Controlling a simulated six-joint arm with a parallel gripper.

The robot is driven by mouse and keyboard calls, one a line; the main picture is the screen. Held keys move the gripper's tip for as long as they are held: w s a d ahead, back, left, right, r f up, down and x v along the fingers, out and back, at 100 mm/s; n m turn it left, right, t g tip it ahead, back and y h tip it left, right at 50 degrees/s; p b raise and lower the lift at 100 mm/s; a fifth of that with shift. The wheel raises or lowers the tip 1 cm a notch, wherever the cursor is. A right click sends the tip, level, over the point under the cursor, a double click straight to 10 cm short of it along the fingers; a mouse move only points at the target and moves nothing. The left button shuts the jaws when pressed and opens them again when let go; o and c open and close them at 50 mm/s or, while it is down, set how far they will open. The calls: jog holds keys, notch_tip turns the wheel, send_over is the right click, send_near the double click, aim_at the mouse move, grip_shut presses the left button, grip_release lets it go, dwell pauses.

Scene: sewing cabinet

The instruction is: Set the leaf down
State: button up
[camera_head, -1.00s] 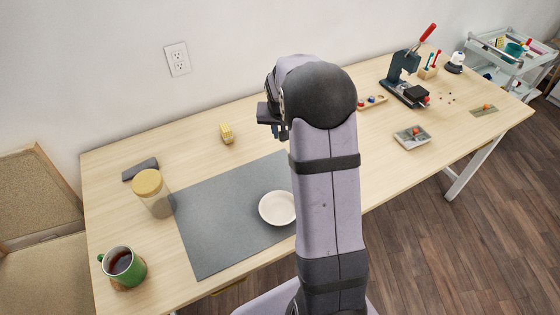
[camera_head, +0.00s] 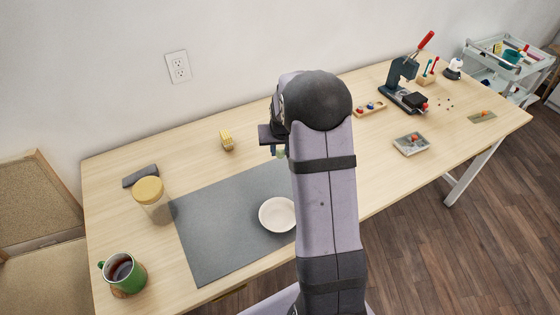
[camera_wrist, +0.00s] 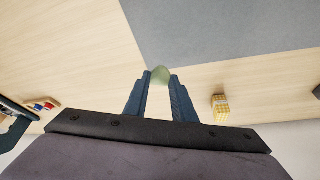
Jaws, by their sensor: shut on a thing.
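A small pale green, rounded piece (camera_wrist: 161,75) sits between the fingertips of my gripper (camera_wrist: 161,80) in the wrist view. My gripper is shut on it. In the head view my gripper (camera_head: 277,146) is above the back part of the table, and the green piece (camera_head: 280,153) peeks out below the fingers. I cannot tell from its shape whether it is the leaf. My arm hides part of the table and the grey mat (camera_head: 210,240). No other leaf is plain to see.
A white bowl (camera_head: 277,214) rests on the mat. A yellow block (camera_head: 227,139), a lidded jar (camera_head: 150,199), a dark grey bar (camera_head: 140,175) and a green mug (camera_head: 123,272) stand to the left. A press (camera_head: 401,83) and a small tray (camera_head: 411,144) stand to the right. Bare wood surrounds the yellow block.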

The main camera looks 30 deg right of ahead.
aim_at(280, 158)
jog(key=shift+f+p, duration=0.4)
jog(key=shift+f, duration=2.4)
jog(key=shift+f, duration=0.1)
jog(key=shift+f, duration=0.15)
jog(key=o, duration=1)
jog(key=shift+v, duration=0.9)
jog(key=b+v, duration=0.1)
jog(key=v, duration=0.9)
jog(key=shift+r, duration=0.3)
